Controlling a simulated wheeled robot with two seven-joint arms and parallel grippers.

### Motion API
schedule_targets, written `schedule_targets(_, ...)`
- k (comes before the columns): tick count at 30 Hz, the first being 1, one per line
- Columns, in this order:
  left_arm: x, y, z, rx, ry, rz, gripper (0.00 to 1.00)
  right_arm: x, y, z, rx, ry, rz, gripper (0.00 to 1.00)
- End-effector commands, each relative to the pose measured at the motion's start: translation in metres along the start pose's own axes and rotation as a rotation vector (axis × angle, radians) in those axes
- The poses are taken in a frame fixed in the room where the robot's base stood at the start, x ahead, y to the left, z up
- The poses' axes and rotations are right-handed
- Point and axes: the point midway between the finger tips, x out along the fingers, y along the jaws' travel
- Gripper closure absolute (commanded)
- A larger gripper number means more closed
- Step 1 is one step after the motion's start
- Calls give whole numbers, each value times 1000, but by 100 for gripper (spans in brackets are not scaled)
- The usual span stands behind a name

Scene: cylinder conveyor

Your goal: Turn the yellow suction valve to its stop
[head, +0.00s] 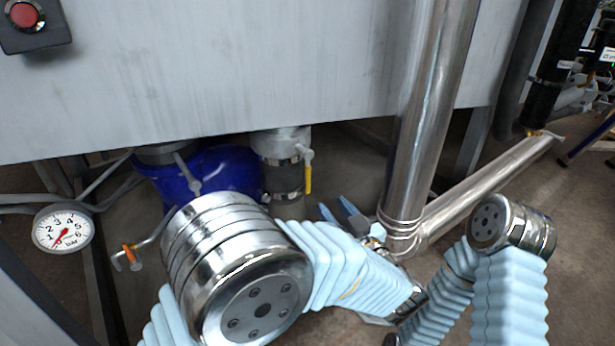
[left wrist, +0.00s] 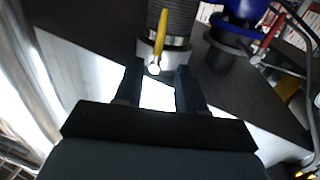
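The yellow valve handle (head: 308,178) hangs down from a pale hub beside a dark hose joint under the grey tank in the head view. In the left wrist view the yellow handle (left wrist: 160,32) lies just beyond my fingertips, roughly in line with the gap between them. My left gripper (head: 336,208) is below and to the right of the handle in the head view. In the left wrist view the left gripper (left wrist: 160,72) is open with nothing between its fingers, and it looks apart from the handle. My right gripper does not show.
A blue valve body (head: 215,170) is left of the handle. A pressure gauge (head: 63,230) and an orange-marked lever (head: 130,254) are further left. A shiny vertical pipe (head: 425,110) stands close right of my left gripper. The grey tank (head: 220,70) overhangs the valve.

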Motion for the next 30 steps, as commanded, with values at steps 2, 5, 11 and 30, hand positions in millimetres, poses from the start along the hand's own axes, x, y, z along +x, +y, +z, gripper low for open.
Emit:
schedule_targets(2, 14, -1, 0, 1, -1, -5, 60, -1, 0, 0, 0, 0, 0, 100)
schedule_targets(5, 35, -1, 1, 1, -2, -4, 60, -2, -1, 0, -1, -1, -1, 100)
schedule_targets(11, 82, -2, 1, 2, -1, -3, 60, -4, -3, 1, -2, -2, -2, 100)
schedule_targets(30, 132, 0, 2, 2, -2, 2, 60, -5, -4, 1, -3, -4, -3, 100)
